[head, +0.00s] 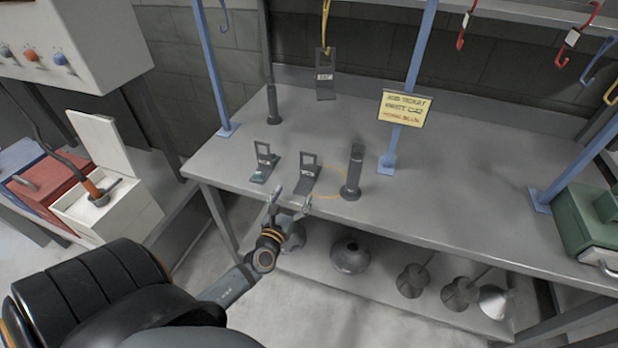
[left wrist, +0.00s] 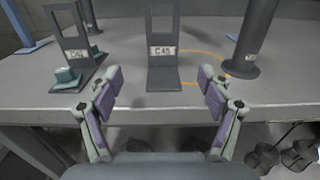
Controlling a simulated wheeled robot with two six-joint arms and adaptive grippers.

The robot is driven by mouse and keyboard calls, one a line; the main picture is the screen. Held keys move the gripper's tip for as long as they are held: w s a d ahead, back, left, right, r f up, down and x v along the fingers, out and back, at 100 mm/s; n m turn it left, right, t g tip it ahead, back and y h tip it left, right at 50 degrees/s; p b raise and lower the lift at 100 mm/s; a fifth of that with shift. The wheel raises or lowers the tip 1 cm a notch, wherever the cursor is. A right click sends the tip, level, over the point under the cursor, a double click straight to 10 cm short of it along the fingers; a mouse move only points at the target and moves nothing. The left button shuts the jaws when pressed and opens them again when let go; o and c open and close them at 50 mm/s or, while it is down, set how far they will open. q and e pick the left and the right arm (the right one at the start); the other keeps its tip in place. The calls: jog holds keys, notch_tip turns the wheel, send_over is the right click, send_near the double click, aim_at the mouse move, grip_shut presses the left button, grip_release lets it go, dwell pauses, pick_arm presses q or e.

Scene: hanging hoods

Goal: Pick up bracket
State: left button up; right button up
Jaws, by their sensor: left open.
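Two dark grey upright brackets with window-like openings and white labels stand near the table's front edge. The left bracket (head: 263,160) has teal pieces at its foot. The other bracket (head: 308,170) stands just right of it; in the left wrist view this bracket (left wrist: 162,52) is central, with a label that seems to read C45. The left bracket (left wrist: 70,40) is at the left there. My left gripper (head: 292,199) is open and empty at the table's front edge; in the left wrist view its fingers (left wrist: 160,82) are spread on either side, short of the central bracket. My right gripper is not in view.
A dark cylindrical post (head: 352,172) stands right of the brackets, by an orange ring mark on the table (head: 450,190). A dark tagged plate (head: 325,78) hangs from a yellow hook behind. Blue uprights (head: 408,75) rise from the table. Several hoods lie on the lower shelf.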

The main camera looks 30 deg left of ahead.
aim_at(308, 169)
pick_arm(q)
jog(key=x, duration=0.4)
jog(key=shift+w+d+p, duration=0.1)
jog(key=shift+w+p, duration=0.3)
jog(key=shift+w, duration=0.45)
jog(key=shift+w+a, duration=0.1)
jog(key=shift+a, duration=0.1)
jog(key=x, duration=0.5)
jog(key=shift+r+p, duration=0.1)
jog(key=shift+p, duration=0.3)
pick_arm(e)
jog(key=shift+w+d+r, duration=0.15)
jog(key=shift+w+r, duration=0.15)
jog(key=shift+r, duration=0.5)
pick_arm(q)
jog(key=shift+d+r, duration=0.1)
